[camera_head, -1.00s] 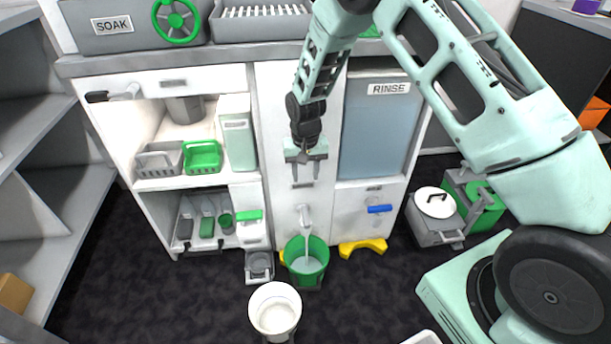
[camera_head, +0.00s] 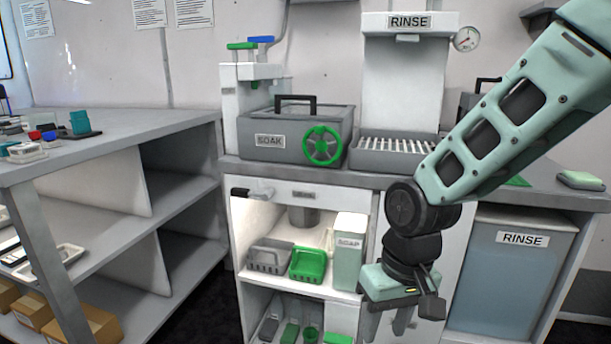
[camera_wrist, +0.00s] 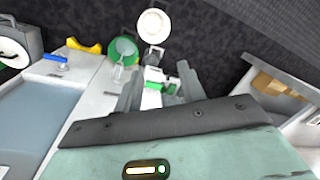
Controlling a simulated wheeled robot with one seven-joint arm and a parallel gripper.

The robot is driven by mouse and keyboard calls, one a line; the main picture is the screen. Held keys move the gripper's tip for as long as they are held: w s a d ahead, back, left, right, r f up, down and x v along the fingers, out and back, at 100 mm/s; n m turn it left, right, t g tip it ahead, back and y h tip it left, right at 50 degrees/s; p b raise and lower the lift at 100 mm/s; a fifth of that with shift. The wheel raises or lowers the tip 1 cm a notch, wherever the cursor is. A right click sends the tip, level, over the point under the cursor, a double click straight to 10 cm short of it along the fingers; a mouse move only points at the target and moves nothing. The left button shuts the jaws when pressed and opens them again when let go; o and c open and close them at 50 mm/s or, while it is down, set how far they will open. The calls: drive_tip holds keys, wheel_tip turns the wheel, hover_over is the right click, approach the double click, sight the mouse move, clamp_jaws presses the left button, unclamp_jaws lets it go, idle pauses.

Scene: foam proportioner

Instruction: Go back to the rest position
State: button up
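My gripper (camera_head: 387,325) points down in front of the white cabinet, right of the soap box (camera_head: 349,252), at the bottom of the head view. In the wrist view my gripper (camera_wrist: 160,86) has its two fingers apart. Nothing appears held between them; a green and white item (camera_wrist: 153,86) shows in the gap, and seems to lie beyond the fingers. My arm comes in from the upper right of the head view.
The counter carries the SOAK box (camera_head: 290,140) with its green wheel and a drain rack (camera_head: 395,150). A grey shelf unit (camera_head: 150,130) stands at left. The wrist view shows a green bucket (camera_wrist: 122,47) under a tap and a white bucket (camera_wrist: 155,24) on the dark floor.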

drive_tip(key=s+d+r+n+p, duration=0.1)
drive_tip(key=s+r+n, duration=0.15)
drive_tip(key=s, duration=0.55)
drive_tip(key=s+d+r+n, duration=0.1)
drive_tip(key=s+r+n, duration=0.15)
drive_tip(key=s, duration=0.55)
wheel_tip(320, 180, up, 26)
drive_tip(key=p, duration=2.5)
drive_tip(key=shift+w+a+f+m+h, duration=0.2)
drive_tip(key=shift+w+a+m+h, duration=0.1)
drive_tip(key=shift+h, duration=0.1)
